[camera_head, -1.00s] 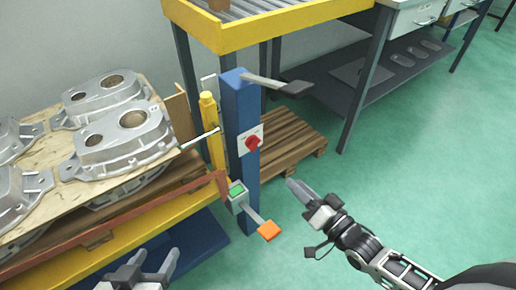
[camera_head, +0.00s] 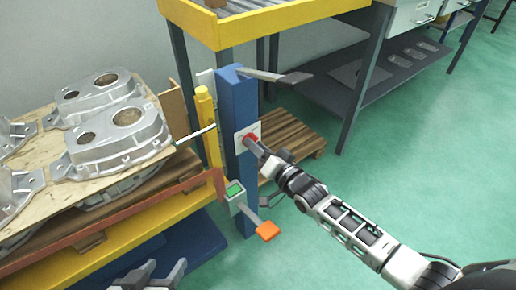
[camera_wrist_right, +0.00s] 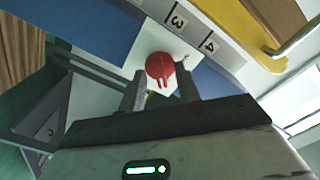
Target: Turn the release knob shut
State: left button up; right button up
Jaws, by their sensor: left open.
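The red release knob (camera_head: 251,138) sits on a white plate (camera_head: 241,147) on the blue post (camera_head: 238,105). My right gripper (camera_head: 257,147) is at the knob in the head view, partly covering it. In the right wrist view the knob (camera_wrist_right: 160,67) shows at the tips of my right gripper's two fingers (camera_wrist_right: 160,84), which are apart with the knob between or just beyond them. I cannot tell whether they touch it. My left gripper (camera_head: 160,272) is open and empty at the bottom left, away from the post.
A green-buttoned box (camera_head: 235,190) and an orange pedal-like piece (camera_head: 267,231) stick out below the knob. A lever with a dark grip (camera_head: 296,77) juts out above. Aluminium castings (camera_head: 110,140) lie on a board at left. Green floor is free at right.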

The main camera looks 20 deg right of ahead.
pick_arm(q)
jog(key=shift+w+r, duration=0.1)
jog(key=shift+w, duration=0.05)
jog(key=shift+a, duration=0.1)
pick_arm(e)
grip_shut()
